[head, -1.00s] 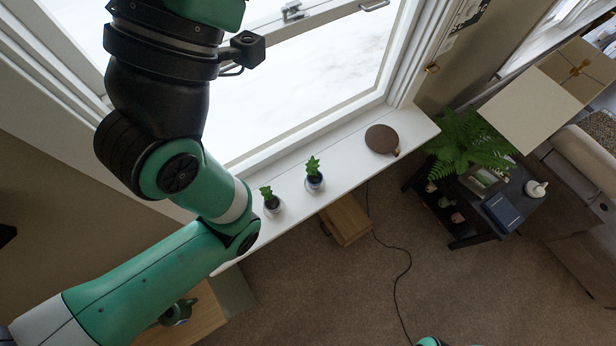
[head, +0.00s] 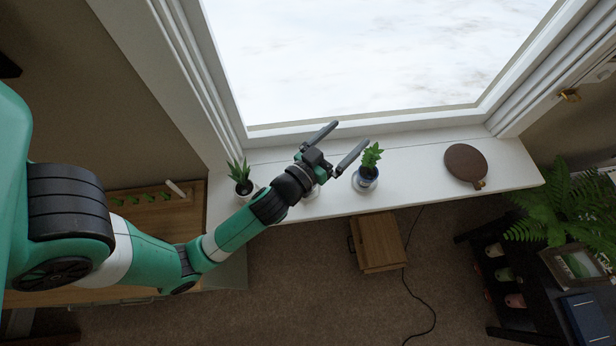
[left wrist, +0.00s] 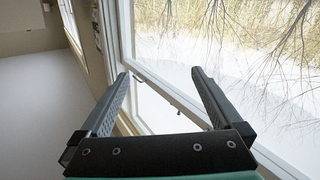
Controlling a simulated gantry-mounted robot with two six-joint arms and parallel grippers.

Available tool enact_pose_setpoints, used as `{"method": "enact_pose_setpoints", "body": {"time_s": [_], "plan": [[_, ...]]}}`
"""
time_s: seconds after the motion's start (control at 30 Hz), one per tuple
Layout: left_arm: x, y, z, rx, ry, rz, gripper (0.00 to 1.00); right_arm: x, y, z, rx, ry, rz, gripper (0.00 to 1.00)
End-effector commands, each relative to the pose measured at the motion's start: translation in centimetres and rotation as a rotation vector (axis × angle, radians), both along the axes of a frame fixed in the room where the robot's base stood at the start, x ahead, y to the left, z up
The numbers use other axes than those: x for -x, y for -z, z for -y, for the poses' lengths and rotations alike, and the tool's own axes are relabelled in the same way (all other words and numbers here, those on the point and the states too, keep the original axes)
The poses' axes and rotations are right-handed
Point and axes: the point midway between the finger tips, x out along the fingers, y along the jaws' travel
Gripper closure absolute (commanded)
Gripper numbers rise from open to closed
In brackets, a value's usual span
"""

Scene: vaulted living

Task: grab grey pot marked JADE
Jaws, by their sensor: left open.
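Potted plants stand in a row on the white window sill (head: 420,178). A pot with a spiky plant (head: 244,187) is at the left. A pale pot with blue-grey tones and a leafy plant (head: 366,181) is right of my left gripper. Another pot (head: 312,193) is mostly hidden under that gripper. No JADE marking is legible, so I cannot tell which pot bears it. My left gripper (head: 350,132) is open and empty above the sill, its fingers pointing toward the window. My right gripper is out of view.
A brown round paddle (head: 465,164) lies on the sill at the right. The window glass (head: 370,55) and frame stand behind the sill. A wooden box (head: 380,242) is on the floor below. A fern (head: 555,205) and dark shelf are at the right.

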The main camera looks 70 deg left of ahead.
Motion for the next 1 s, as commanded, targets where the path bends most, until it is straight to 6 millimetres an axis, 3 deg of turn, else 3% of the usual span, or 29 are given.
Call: {"method": "enact_pose_setpoints", "body": {"time_s": [0.03,0.1,0.2,0.27,0.37,0.5,0.8,1.0], "plan": [[2.6,9.2,-0.6,0.008,-0.027,-0.092,0.0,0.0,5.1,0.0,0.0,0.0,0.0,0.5],[6.1,16.4,-1.0,0.019,-0.055,-0.197,0.0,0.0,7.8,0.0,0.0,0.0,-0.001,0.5],[10.3,23.2,-1.1,0.032,-0.084,-0.31,0.0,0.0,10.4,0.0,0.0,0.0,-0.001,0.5],[12.0,25.6,-1.0,0.039,-0.094,-0.353,0.0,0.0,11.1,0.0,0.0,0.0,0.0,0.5],[13.5,27.2,-0.9,0.045,-0.104,-0.391,0.0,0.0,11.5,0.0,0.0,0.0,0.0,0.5],[13.6,27.0,-1.0,0.045,-0.105,-0.395,0.0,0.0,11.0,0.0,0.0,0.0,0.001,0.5],[9.5,28.5,-3.6,0.045,-0.105,-0.393,0.0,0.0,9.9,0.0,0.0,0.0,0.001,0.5],[8.5,29.1,-4.2,0.044,-0.104,-0.393,0.0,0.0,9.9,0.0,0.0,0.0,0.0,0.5]]}}
